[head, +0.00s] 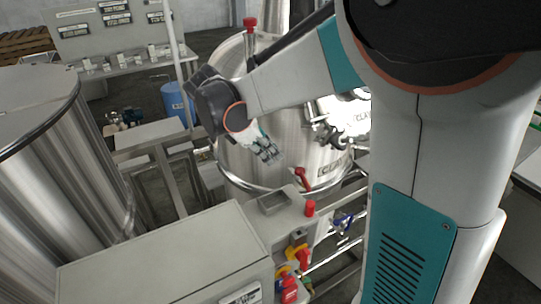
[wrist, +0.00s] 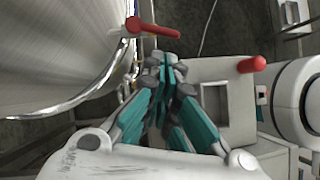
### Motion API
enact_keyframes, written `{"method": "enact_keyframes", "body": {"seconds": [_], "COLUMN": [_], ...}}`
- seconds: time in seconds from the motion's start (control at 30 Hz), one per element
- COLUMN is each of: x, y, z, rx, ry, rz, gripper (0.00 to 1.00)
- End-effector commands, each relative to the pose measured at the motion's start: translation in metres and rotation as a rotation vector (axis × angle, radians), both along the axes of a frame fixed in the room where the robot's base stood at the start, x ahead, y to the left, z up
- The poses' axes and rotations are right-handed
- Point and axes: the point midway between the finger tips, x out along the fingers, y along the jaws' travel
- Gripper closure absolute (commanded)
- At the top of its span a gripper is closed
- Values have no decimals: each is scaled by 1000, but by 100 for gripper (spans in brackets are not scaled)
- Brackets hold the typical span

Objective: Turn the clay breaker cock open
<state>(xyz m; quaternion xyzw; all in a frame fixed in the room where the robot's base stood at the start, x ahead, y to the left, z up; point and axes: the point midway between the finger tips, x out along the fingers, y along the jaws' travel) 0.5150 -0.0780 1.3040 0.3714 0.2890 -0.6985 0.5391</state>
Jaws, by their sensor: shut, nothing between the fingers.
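A red lever handle (head: 302,178) stands at the lower front of the steel tank (head: 236,165), beside a small name plate (head: 335,168) that I cannot fully read. I take this for the clay breaker cock; its red lever also shows at the top of the wrist view (wrist: 155,29), lying nearly level across the picture. My gripper (head: 270,156) is shut and empty, in front of the tank wall and up and left of the lever. In the wrist view its closed fingertips (wrist: 166,62) sit just below the lever, with no clear contact. The valve body is mostly hidden.
Red and yellow valve handles (head: 298,256) and a blue one (head: 341,221) are lower down. Another steel tank (head: 60,150) fills the left. My arm hides part of the tank.

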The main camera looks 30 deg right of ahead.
Motion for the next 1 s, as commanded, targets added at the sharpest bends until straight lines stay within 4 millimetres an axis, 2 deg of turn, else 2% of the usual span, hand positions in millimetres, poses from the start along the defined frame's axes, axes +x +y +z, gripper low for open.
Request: {"method": "enact_keyframes", "body": {"seconds": [0.6, 0.8, 1.0], "x": [-16, -18, -19], "y": [-60, -69, -71], "z": [-92, -106, -109], "rx": [1, 0, 0], "ry": [-1, -3, -2], "rz": [-3, -2, -1], "gripper": [100, 100, 100]}}
